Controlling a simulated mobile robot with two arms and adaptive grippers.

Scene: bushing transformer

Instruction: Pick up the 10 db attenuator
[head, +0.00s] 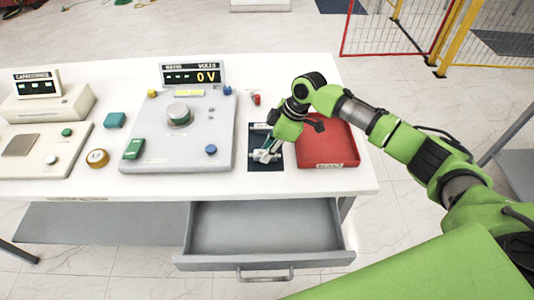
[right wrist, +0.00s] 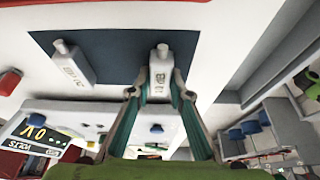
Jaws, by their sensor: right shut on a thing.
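My right gripper (head: 268,153) reaches down over the dark blue mat (head: 265,167) from the right. In the right wrist view its two fingers (right wrist: 160,92) are shut on a small light-grey attenuator (right wrist: 160,70) with a short round connector. The label on it is small and appears to read 10 dB. A second, similar attenuator (right wrist: 72,64) lies on the mat beside it, apart from the fingers; its label is hard to read. In the head view it is at the mat's far end (head: 260,127). I cannot tell whether the held attenuator touches the mat. My left gripper is out of view.
A red tray (head: 328,160) stands right of the mat, close to my right arm. A grey voltage console (head: 180,152) stands left of the mat. An open, empty drawer (head: 265,225) juts from the table front. A small red item (head: 256,99) lies behind the mat.

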